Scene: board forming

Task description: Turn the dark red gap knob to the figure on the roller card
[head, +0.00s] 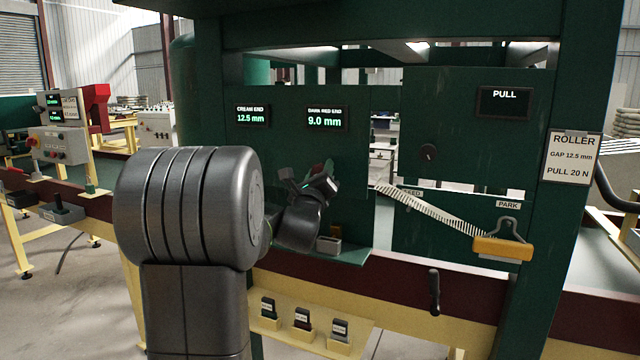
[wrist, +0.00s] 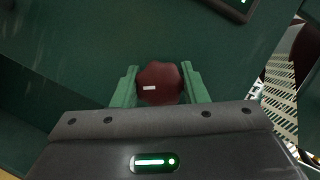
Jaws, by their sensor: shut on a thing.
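The dark red gap knob (wrist: 160,85) sits on the green panel in the wrist view, with a small white mark left of its centre. My gripper (wrist: 160,88) is shut on it, one green finger on each side. In the head view my gripper (head: 322,178) is at the panel below the displays and mostly hides the knob. The dark red end display (head: 325,118) reads 9.0 mm. The cream end display (head: 252,116) reads 12.5 mm. The roller card (head: 572,157) reads GAP 12.5 mm and PULL 20 N.
An orange-yellow handle (head: 502,248) on a pale ribbed strip hangs near the PARK label (head: 508,204). A small grey block (head: 328,245) is on the ledge below my gripper.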

